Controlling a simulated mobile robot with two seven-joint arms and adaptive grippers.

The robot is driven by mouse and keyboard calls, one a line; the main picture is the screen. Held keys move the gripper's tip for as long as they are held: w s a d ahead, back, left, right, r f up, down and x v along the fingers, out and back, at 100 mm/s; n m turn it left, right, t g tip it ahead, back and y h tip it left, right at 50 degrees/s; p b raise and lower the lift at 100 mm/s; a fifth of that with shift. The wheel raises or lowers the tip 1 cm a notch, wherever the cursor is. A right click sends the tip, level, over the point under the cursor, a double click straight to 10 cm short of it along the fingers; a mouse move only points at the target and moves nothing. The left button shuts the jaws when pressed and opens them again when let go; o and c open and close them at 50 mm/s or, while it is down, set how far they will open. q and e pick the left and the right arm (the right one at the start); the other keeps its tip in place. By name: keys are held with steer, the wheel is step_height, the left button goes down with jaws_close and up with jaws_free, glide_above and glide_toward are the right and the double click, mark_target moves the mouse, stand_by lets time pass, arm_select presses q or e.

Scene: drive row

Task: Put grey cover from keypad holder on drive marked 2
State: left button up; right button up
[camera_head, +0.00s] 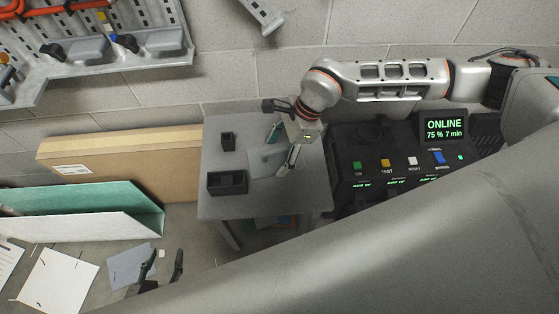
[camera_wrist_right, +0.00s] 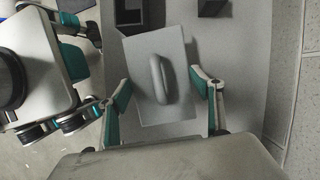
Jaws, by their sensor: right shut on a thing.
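A grey cover (camera_head: 266,161), a flat plate with a raised handle, is at the small grey table. It also shows in the right wrist view (camera_wrist_right: 145,60) between the fingers. I cannot tell whether the cover touches the table. My left gripper (camera_head: 163,264) is low at the left, its dark fingers apart with nothing seen between them. No drive marked 2 can be made out, and I cannot tell which thing is the keypad holder.
A dark open box (camera_head: 227,184) and a smaller dark holder (camera_head: 228,141) stand on the table (camera_head: 213,159). A black console (camera_head: 377,150) with coloured buttons and a green screen (camera_head: 444,128) is to the right. A cardboard box (camera_head: 120,162) leans behind. My arm covers the lower right.

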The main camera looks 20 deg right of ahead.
mark_target(278, 150)
step_height(278, 150, up, 14)
steer(key=p, duration=0.2)
arm_select(q)
steer(key=r+p, duration=0.1)
steer(key=d+r+p, duration=0.1)
steer(key=r+p, duration=0.2)
steer(key=shift+s+d+r, duration=0.25)
steer(key=shift+s+r, duration=0.05)
arm_select(e)
steer(key=s+d+r+n+g+h, duration=0.1)
steer(key=d+r+n, duration=0.3)
steer(key=n, duration=0.5)
steer(key=s+d+r+n+g+h, duration=0.1)
steer(key=d+r+n+g+h, duration=0.2)
steer(key=n, duration=0.7)
step_height(278, 150, up, 4)
steer(key=shift+d+r+g, duration=0.2)
steer(key=shift+d+g, duration=0.2)
steer(key=shift+d, duration=0.7)
arm_select(q)
steer(key=shift+w+r, duration=0.1)
steer(key=shift+r, duration=0.2)
